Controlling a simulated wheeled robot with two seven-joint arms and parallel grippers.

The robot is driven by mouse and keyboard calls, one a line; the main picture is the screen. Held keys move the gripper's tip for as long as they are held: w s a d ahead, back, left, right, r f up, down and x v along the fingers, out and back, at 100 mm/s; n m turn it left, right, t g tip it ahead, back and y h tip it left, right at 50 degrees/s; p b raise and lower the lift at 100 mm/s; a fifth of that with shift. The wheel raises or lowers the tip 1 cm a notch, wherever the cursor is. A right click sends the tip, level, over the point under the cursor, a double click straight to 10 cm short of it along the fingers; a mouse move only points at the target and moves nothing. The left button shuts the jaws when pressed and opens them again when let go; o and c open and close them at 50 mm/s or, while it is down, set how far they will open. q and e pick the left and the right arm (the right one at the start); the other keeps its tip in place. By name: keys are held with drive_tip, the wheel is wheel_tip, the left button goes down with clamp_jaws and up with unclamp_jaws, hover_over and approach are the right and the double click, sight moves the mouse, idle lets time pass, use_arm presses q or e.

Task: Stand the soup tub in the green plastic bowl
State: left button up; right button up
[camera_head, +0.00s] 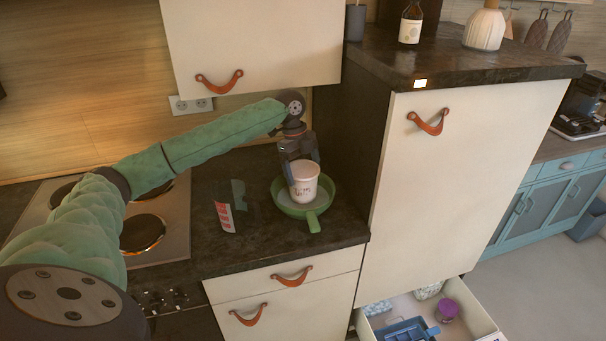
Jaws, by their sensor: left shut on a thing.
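The soup tub (304,187) is a white tub with a pale lid and dark markings. It is upright, over the inside of the green plastic bowl (283,207), which sits on the dark counter and has a handle pointing toward me. My left gripper (304,165) comes down from above and is shut on the tub. The tub's base overlaps the bowl's floor in the picture; I cannot tell whether it touches. My right gripper is not in view.
A stove (143,232) with several burners lies left of the bowl. A red and white item (225,216) lies on the counter (255,240) beside it. A tall cabinet (450,190) stands close on the right, with an open drawer (480,322) below. A wall cabinet (265,40) hangs above.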

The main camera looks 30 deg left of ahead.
use_arm(q)
drive_tip(key=shift+f, duration=1.2)
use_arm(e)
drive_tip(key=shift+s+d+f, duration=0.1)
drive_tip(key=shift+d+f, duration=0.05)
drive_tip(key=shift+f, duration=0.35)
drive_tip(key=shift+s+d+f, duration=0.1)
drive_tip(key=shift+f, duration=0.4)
use_arm(q)
drive_tip(key=shift+f+p, duration=0.2)
drive_tip(key=shift+p, duration=0.1)
drive_tip(key=o, duration=1.1)
drive_tip(key=shift+f, duration=0.1)
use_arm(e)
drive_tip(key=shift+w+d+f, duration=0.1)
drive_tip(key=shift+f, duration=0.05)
use_arm(q)
drive_tip(key=shift+r, duration=0.4)
drive_tip(key=b+v, duration=0.2)
drive_tip(key=v, duration=0.3)
drive_tip(key=shift+a+r, duration=0.15)
drive_tip(key=shift+r, duration=0.25)
drive_tip(key=shift+a+r+b, duration=0.2)
drive_tip(key=shift+r+b, duration=0.1)
drive_tip(key=shift+r, duration=0.4)
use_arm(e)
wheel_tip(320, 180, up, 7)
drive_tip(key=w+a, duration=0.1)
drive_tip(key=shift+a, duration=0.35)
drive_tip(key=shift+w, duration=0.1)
